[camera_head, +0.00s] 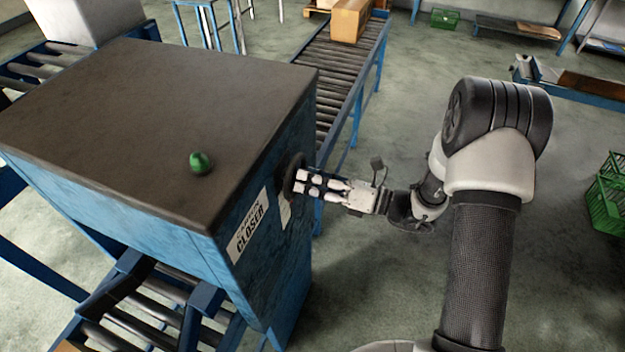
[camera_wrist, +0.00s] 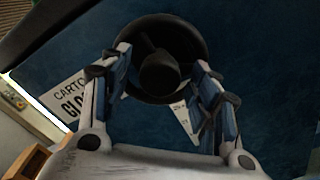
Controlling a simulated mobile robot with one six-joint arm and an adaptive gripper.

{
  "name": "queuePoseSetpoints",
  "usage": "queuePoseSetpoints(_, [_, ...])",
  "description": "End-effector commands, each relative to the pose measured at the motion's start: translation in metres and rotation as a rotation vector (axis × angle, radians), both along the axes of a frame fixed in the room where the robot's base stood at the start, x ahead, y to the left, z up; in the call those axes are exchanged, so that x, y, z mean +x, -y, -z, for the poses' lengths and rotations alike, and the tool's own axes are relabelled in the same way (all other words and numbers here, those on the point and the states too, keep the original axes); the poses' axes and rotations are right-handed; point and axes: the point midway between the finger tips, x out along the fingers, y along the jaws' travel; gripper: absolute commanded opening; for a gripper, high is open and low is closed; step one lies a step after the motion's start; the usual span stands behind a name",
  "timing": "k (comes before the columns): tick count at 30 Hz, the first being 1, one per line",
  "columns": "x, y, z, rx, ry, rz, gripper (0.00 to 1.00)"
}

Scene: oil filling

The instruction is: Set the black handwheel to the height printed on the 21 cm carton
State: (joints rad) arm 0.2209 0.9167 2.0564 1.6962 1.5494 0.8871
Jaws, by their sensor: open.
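The black handwheel (camera_head: 291,176) is mounted on the right side of the blue machine (camera_head: 262,130). In the wrist view the handwheel (camera_wrist: 190,45) shows its round rim, spokes and dark central hub. My gripper (camera_head: 303,184) is at the handwheel, its fingers pointing at the wheel face. In the wrist view my gripper (camera_wrist: 165,72) is open, with one finger on each side of the hub. Whether the fingers touch the wheel I cannot tell. A white scale plate (camera_wrist: 185,118) is partly hidden behind the right finger. The carton's printed height is not readable here.
A brown carton (camera_head: 350,18) stands on the roller conveyor (camera_head: 335,75) behind. Green crates (camera_head: 607,195) are at the right edge. The floor right of the machine is mostly clear.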

Motion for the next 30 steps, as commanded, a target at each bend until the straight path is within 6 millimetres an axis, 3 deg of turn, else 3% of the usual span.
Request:
queuePoseSetpoints(8, [-0.003,0.011,0.0,0.0,0.0,0.004,0.56])
queuePoseSetpoints(21, [-0.032,0.092,0.0,0.0,0.0,0.005,0.56])
queuePoseSetpoints(30, [-0.041,0.113,0.0,0.0,0.001,0.0,0.56])
